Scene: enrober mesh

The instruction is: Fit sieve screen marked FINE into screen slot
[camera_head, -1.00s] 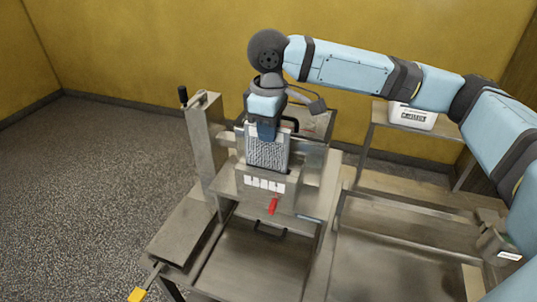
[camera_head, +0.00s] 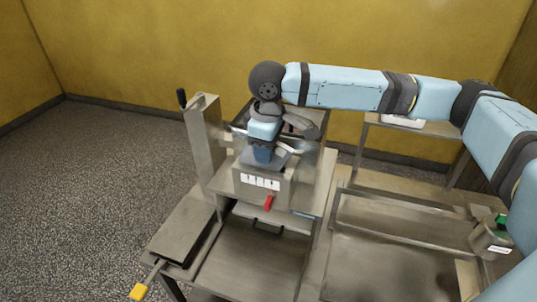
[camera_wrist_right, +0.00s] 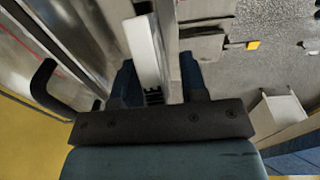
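My right gripper (camera_head: 262,155) is low over the steel machine (camera_head: 275,177), pointing down behind its front panel. In the right wrist view its two dark blue fingers (camera_wrist_right: 157,80) are shut on a pale, upright strip, the edge of the sieve screen (camera_wrist_right: 145,50). Dark lettering shows on the strip near the fingers, partly covered, so I cannot read the whole mark. In the head view the screen's mesh is out of sight, down inside the machine behind the panel. The slot is hidden too, so I cannot tell how deep the screen sits. My left gripper is not in view.
A steel post (camera_head: 205,145) with a black knob stands at left. A yellow-ended handle (camera_head: 137,292) is at front left. A metal container (camera_head: 492,238) stands at right.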

